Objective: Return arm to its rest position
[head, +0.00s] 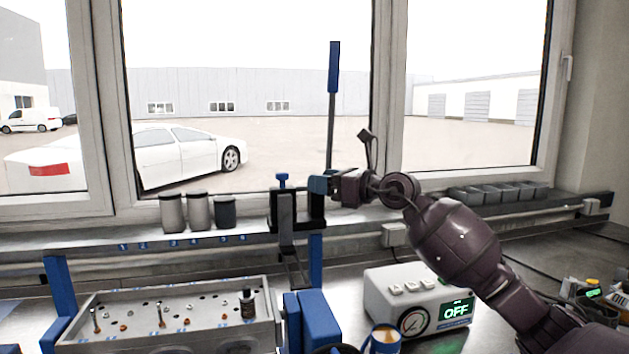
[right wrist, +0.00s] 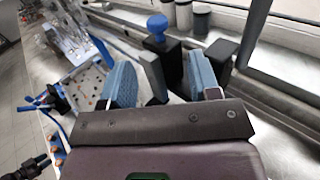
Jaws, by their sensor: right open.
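My right arm (head: 462,240) reaches in from the right of the head view, out over the bench toward the window. Its gripper (head: 318,187) is at the right upright of a black U-shaped fixture (head: 286,222) with a blue knob (head: 282,179). In the right wrist view the two blue finger pads of the gripper (right wrist: 161,68) stand wide apart. Black parts of the fixture show between and beside the pads, with the blue knob (right wrist: 157,27) beyond; I cannot tell whether they touch.
A tall lever with a blue handle (head: 333,68) rises behind the gripper. A grey tray (head: 268,310) with small parts is at lower left. A white box reading OFF (head: 385,290) lies below my arm. Several canisters (head: 198,212) stand on the sill.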

